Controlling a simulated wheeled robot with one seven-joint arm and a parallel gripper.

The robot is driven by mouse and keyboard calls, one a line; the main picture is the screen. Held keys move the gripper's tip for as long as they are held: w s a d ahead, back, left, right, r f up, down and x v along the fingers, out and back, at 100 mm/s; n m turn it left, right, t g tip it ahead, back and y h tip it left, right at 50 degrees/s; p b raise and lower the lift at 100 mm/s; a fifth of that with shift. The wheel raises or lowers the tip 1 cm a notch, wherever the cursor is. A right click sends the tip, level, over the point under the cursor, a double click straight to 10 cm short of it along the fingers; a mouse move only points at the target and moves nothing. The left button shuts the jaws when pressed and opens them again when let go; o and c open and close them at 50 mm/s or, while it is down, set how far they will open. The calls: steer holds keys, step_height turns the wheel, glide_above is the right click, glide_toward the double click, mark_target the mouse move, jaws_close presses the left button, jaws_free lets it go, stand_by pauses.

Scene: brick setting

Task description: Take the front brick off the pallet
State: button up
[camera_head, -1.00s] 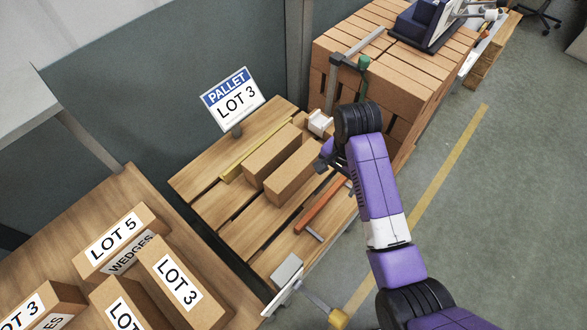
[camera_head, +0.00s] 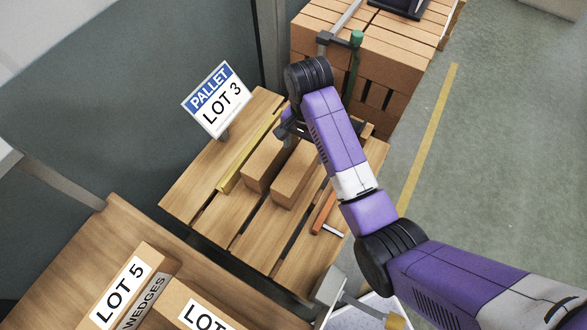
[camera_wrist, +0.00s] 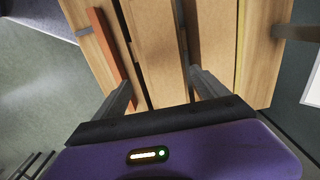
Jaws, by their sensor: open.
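Two plain brown bricks lie side by side on the slatted wooden pallet (camera_head: 215,205). The front brick (camera_head: 293,182) is the one nearer the orange-handled tool; the back brick (camera_head: 262,166) is nearer the yellow bar. My gripper (camera_head: 290,131) is over the far ends of the bricks, and my arm hides part of them. In the wrist view my gripper (camera_wrist: 162,90) is open and empty, with one finger on each side of the front brick (camera_wrist: 155,45). The right finger lines up with the dark gap beside the back brick (camera_wrist: 215,40). I cannot tell the fingers' height above the brick.
The yellow bar (camera_head: 247,152) lies behind the bricks, and the orange-handled tool (camera_head: 323,212) lies in front. A "PALLET LOT 3" sign (camera_head: 217,98) stands at the pallet's back edge. Labelled boxes (camera_head: 122,292) stand on the near table. Stacked bricks (camera_head: 385,70) stand beyond.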

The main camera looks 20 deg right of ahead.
mark_target(302, 161)
steer(key=f+b, duration=0.4)
steer(key=f, duration=0.1)
steer(key=shift+w+a+f+b, duration=0.1)
steer(key=shift+w+f+b, duration=0.1)
steer(key=shift+f+b, duration=0.1)
steer(key=shift+a+f+p, duration=0.15)
steer(key=shift+f, duration=1.75)
steer(key=shift+a+f+p, duration=0.1)
steer(key=shift+f+p, duration=0.05)
steer(key=shift+f, duration=1.75)
steer(key=shift+c, duration=0.4)
steer(key=shift+w, duration=0.1)
jaws_close()
steer(key=shift+w+r, duration=0.1)
steer(key=shift+r, duration=0.05)
